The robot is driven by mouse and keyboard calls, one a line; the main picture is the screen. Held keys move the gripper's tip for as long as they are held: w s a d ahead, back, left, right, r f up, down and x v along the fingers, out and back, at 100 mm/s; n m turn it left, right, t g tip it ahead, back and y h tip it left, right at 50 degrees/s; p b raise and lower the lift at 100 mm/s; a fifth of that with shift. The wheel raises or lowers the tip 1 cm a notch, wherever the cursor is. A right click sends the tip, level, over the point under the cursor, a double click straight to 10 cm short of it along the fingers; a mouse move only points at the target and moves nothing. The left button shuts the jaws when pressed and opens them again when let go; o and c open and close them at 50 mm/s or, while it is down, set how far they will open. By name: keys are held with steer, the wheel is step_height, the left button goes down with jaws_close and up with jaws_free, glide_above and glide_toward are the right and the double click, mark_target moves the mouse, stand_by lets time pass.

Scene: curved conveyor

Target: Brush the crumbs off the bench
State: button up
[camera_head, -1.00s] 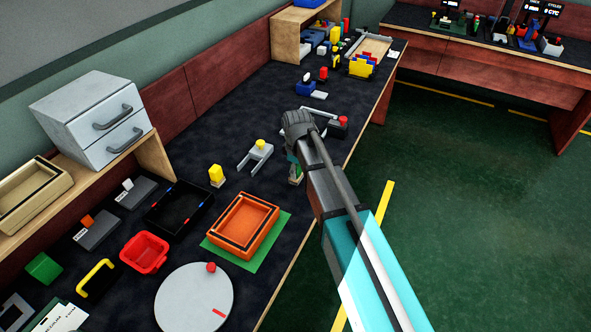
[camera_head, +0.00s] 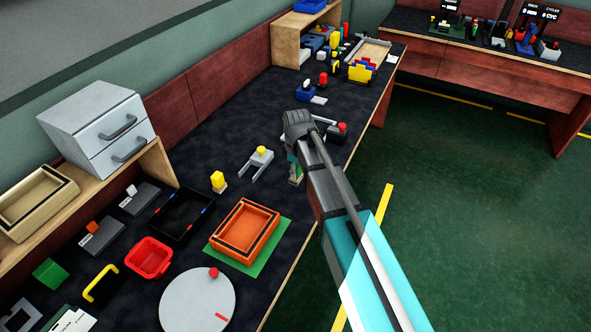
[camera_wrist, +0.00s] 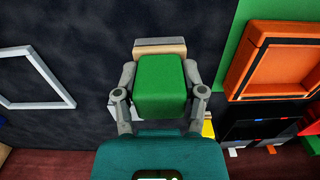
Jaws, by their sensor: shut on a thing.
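In the wrist view, my gripper (camera_wrist: 159,100) is shut on a brush-like block. This block has a green body (camera_wrist: 160,88), with a tan strip and a grey edge beyond it. In the head view, my gripper (camera_head: 295,172) hangs over the right part of the dark bench top (camera_head: 215,130), and my arm hides most of it. A bit of green and tan shows there. A white square outline (camera_wrist: 40,104) lies on the bench, left of the gripper in the wrist view. I cannot make out any crumbs. Whether the block touches the bench is unclear.
An orange tray (camera_head: 268,252) on a green mat lies near the bench's front edge, with a black tray (camera_head: 158,218) beside it. A red bin (camera_head: 148,268), a grey disc (camera_head: 190,310) and a yellow-topped block (camera_head: 218,182) stand nearby. A drawer cabinet (camera_head: 85,125) stands behind.

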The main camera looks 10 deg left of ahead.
steer(key=shift+r+p, duration=0.85)
steer(key=shift+r, duration=0.25)
